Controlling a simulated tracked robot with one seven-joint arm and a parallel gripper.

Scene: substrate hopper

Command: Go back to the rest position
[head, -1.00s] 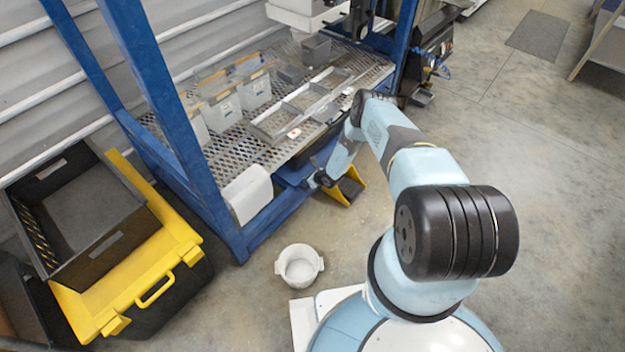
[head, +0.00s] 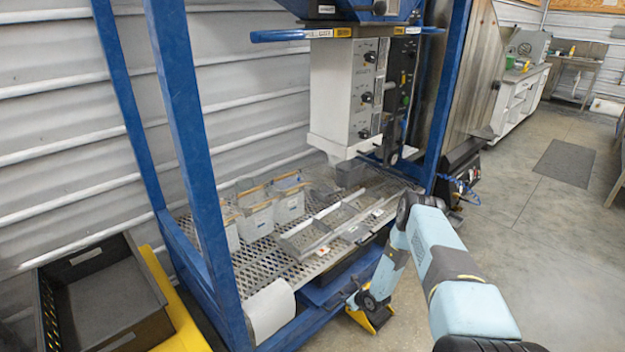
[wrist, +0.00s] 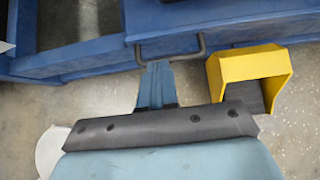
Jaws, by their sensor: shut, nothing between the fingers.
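My gripper (head: 350,300) hangs low in front of the blue hopper frame (head: 205,190), at the end of my bent arm. In the wrist view its narrow light-blue fingers (wrist: 157,72) are together, with nothing between them. Their tips point at a dark bar handle (wrist: 170,52) on a blue panel. The tips overlap the handle in the picture; I cannot tell whether they touch it.
A yellow pedal guard (wrist: 248,75) stands on the floor right of my gripper. The perforated shelf (head: 262,270) above carries clear bins (head: 256,220) and grey trays (head: 308,238). A black crate (head: 100,300) stands at left. Floor is open at right.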

